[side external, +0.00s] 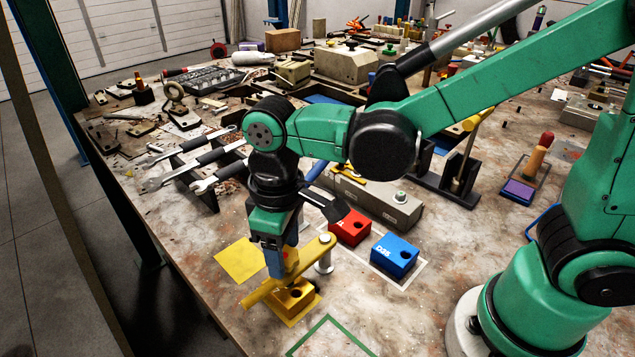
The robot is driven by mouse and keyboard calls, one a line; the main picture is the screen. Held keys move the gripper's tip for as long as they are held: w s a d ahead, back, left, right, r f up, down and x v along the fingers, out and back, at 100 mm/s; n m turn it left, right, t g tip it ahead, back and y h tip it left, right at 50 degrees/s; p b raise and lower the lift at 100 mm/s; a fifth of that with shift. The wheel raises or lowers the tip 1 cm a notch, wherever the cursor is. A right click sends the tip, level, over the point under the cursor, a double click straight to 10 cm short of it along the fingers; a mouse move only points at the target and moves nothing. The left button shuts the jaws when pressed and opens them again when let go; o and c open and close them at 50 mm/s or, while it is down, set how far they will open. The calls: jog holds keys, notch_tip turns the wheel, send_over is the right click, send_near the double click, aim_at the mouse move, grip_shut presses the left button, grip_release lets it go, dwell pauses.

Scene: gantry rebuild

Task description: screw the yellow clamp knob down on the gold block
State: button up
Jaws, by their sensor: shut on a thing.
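The gold block (297,299) sits near the front edge of the table on a yellow-marked patch. My gripper (283,266) points down just above the bar and block. It is shut on a yellow piece (291,260), which looks like the clamp knob. The fingers hide much of it. I cannot tell how far the knob is seated or whether it touches the bar.
A red block (350,228) and a blue block (394,256) stand to the right on a white-outlined patch. An empty yellow square (243,260) lies to the left. A rack of wrenches (205,168) stands behind. A green outline (333,338) marks bare table in front.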

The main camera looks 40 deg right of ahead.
jog(key=m, duration=0.4)
jog(key=shift+m, duration=0.3)
jog(key=m, duration=0.4)
jog(key=shift+m, duration=0.3)
jog(key=m, duration=0.3)
jog(key=shift+m, duration=0.3)
jog(key=m, duration=0.4)
jog(key=shift+m, duration=0.3)
jog(key=m, duration=0.4)
jog(key=shift+m, duration=0.3)
jog(key=m, duration=0.3)
jog(key=shift+m, duration=0.3)
jog(key=m, duration=0.4)
jog(key=shift+m, duration=1.9)
